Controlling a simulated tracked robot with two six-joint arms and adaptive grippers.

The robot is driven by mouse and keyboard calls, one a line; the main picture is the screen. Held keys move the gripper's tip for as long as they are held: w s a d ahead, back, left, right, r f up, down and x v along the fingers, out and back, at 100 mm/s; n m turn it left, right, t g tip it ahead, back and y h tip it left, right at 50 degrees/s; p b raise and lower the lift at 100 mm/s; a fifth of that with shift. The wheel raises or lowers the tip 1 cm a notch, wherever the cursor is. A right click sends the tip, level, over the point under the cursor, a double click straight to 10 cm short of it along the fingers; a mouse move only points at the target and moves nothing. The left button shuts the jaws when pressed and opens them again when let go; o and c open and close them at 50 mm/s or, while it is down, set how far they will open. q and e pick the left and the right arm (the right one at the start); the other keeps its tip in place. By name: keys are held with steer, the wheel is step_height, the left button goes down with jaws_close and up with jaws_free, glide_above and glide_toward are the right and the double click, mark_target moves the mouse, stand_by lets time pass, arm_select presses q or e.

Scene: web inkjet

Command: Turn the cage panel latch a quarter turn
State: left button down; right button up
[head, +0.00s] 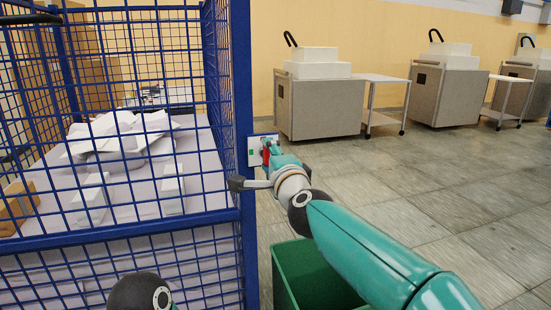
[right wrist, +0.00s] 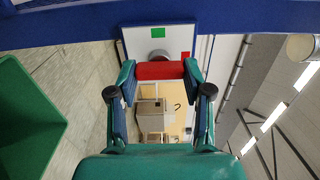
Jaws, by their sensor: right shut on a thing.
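The cage panel latch is a red handle (head: 266,155) on a pale plate (head: 255,147) with a green mark, fixed to the blue cage's corner post. My right gripper (head: 270,157) is at the plate, shut on the red handle. In the right wrist view the red handle (right wrist: 160,71) lies crosswise between the two fingers. The white plate (right wrist: 140,42) behind it bears a green square, and a grey round hub shows above the handle. In the head view the handle looks upright, partly covered by the gripper. My left gripper is not in view.
The blue mesh cage (head: 243,110) fills the left, with white paper pieces (head: 120,135) and a cardboard box (head: 15,207) inside. A green bin (head: 300,272) stands below my right arm. Grey machines (head: 318,105) and small tables stand behind. The floor at right is clear.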

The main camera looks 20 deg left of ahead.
steer(key=shift+w+d, duration=0.15)
steer(key=shift+d, duration=0.1)
steer(key=o, duration=1.2)
steer(key=shift+w, duration=0.1)
steer(key=shift+c, duration=0.2)
steer(key=shift+a, duration=0.15)
steer(key=shift+s+f, duration=0.1)
steer(key=shift+s, duration=0.15)
steer(key=v, duration=1.1)
steer(key=shift+s+d, duration=0.25)
steer(key=shift+d, duration=0.1)
